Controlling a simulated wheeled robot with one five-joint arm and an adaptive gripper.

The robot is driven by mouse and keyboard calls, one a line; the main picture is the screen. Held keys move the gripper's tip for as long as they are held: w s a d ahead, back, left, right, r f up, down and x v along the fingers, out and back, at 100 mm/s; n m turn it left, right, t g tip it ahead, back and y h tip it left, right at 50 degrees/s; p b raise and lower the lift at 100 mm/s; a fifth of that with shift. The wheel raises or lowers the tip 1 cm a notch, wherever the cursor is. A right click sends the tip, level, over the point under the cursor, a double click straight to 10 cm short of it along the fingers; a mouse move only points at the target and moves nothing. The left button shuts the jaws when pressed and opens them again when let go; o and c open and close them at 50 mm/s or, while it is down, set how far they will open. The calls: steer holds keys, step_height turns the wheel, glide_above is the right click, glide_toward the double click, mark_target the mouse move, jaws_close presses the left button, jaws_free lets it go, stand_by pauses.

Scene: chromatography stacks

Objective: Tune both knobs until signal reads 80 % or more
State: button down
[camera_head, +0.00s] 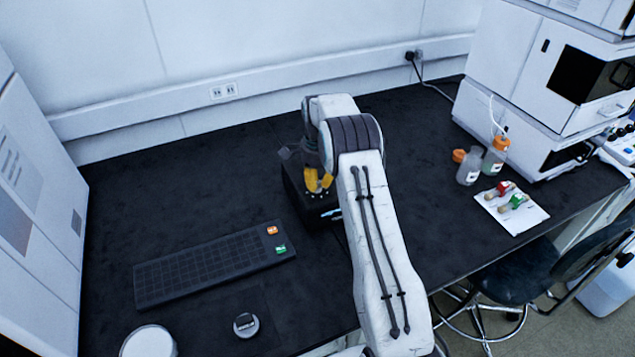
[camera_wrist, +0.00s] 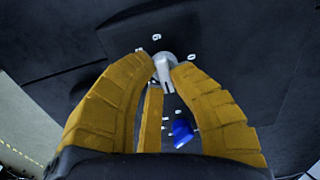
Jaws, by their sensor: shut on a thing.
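A dark box (camera_head: 318,214) stands on the black bench, partly hidden by my arm in the head view. Its dark panel (camera_wrist: 225,35) fills much of the wrist view, with white numbers around the knobs. My gripper (camera_head: 318,182) is over the box, and its yellow fingers (camera_wrist: 163,75) are closed around a grey knob (camera_wrist: 165,73) with a pointer. A blue knob (camera_wrist: 182,132) sits below it in the wrist view, partly beside a finger, and is not held. A small lit spot (camera_head: 336,215) shows on the box front; I cannot read any signal value.
A dark keyboard-like block (camera_head: 205,262) with an orange and a green key lies left of the box. A small round object (camera_head: 245,324) is in front. Bottles (camera_head: 469,167) and a white sheet (camera_head: 525,218) with coloured items are at the right.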

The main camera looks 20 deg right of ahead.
mark_target(318, 183)
steer(key=c, duration=1.1)
jaws_free()
step_height(318, 183, up, 12)
stand_by(0.6)
